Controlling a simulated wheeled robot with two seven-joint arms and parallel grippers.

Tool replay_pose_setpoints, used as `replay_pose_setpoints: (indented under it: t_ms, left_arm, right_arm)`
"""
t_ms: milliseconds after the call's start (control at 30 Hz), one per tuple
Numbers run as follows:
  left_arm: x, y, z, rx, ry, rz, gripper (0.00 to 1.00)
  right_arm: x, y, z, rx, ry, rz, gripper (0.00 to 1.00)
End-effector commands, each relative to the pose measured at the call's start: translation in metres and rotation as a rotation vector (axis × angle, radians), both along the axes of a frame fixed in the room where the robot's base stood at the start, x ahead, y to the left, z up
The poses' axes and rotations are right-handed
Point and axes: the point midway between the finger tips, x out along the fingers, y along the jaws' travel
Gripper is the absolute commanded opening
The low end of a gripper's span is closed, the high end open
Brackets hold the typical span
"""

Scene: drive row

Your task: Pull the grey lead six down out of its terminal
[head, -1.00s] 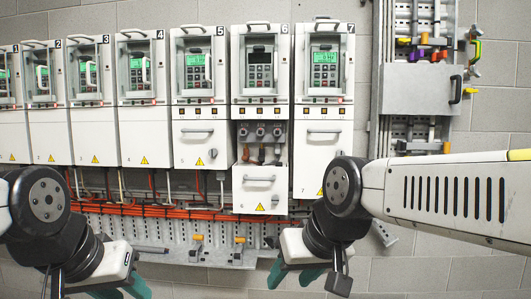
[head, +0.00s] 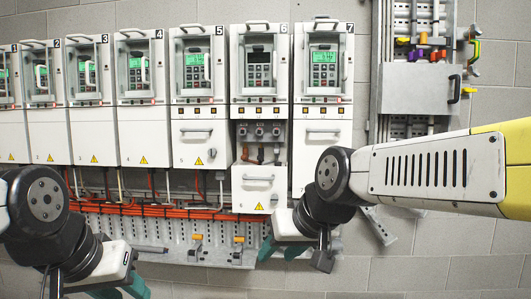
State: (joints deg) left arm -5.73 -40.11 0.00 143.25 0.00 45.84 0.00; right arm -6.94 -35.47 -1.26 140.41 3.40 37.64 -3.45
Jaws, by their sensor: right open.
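Drive six (head: 261,85) has its lower cover (head: 260,188) lowered, baring a row of terminals (head: 260,131). Short leads hang below the terminals: a brownish one (head: 245,153) at left, and others in the middle and right. They are too small for me to tell surely which is the grey one, and the cover hides their lower ends. My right gripper (head: 282,249) is open and empty, below and slightly right of the lowered cover, apart from the leads. My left gripper (head: 120,290) looks open at the bottom left edge, its tips partly cut off.
Closed drives stand left of drive six, and drive seven (head: 322,125) stands close on its right. Orange cables (head: 150,207) run along a perforated rail (head: 160,230) below, with two orange-topped clips (head: 196,240).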

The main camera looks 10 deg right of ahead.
Motion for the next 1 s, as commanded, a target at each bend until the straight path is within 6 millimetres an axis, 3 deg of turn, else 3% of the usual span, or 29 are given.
replay_pose_setpoints:
  t_ms: [167,300,433,500,600,867,1000]
  left_arm:
    - [0.000,0.000,0.000,0.000,0.000,0.000,0.36]
    - [0.000,0.000,0.000,0.000,0.000,0.000,0.36]
    - [0.000,0.000,0.000,0.000,0.000,0.000,0.36]
    - [0.000,0.000,0.000,0.000,0.000,0.000,0.36]
    - [0.000,0.000,0.000,0.000,0.000,0.000,0.36]
    - [0.000,0.000,0.000,0.000,0.000,0.000,0.36]
    - [0.000,0.000,0.000,0.000,0.000,0.000,0.36]
  right_arm:
    - [0.127,0.009,0.055,0.065,-0.281,-0.032,0.42]
    - [0.227,-0.009,0.094,0.036,-0.522,-0.146,0.42]
    - [0.296,-0.037,0.115,-0.058,-0.702,-0.283,0.42]
    - [0.319,-0.051,0.121,-0.116,-0.771,-0.348,0.42]
    - [0.339,-0.066,0.127,-0.188,-0.837,-0.421,0.42]
    - [0.360,-0.081,0.132,-0.248,-0.887,-0.478,0.42]
    - [0.381,-0.087,0.131,-0.249,-0.886,-0.477,0.42]
